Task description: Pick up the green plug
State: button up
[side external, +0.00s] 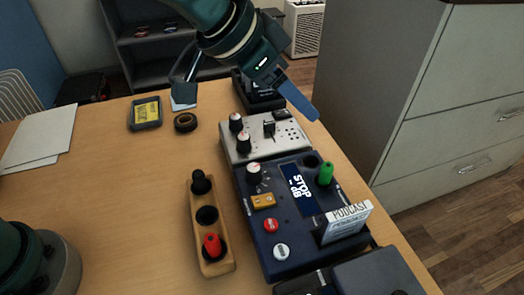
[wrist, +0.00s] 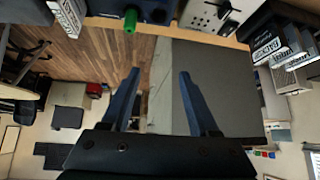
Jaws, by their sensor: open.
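The green plug (side external: 326,174) stands upright in the far right part of a dark blue mixer box (side external: 262,222), beside an empty round socket. In the wrist view the green plug (wrist: 130,21) shows at the top edge, beyond my fingertips and a little left of midway between them. My gripper (side external: 308,111) is in the air above and behind the box, apart from the plug. One blue finger shows clearly in the side view. In the wrist view both fingers of my gripper (wrist: 158,72) are spread with nothing between them.
A wooden holder (side external: 196,232) left of the box holds a red plug (side external: 212,245) and a black plug (side external: 200,182), with an empty hole between. A white PODCAST card (side external: 346,222) stands close in front of the green plug. A grey mixer (side external: 293,143) sits behind.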

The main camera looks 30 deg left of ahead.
jog(key=m+g, duration=0.1)
jog(key=g, duration=0.1)
send_near(325, 166)
jog(key=x, duration=0.4)
jog(key=shift+d+f, duration=0.25)
jog(key=shift+f, duration=0.1)
jog(key=shift+x, duration=2.3)
jog(key=shift+w, duration=0.15)
jog(key=shift+c, duration=0.3)
grip_shut()
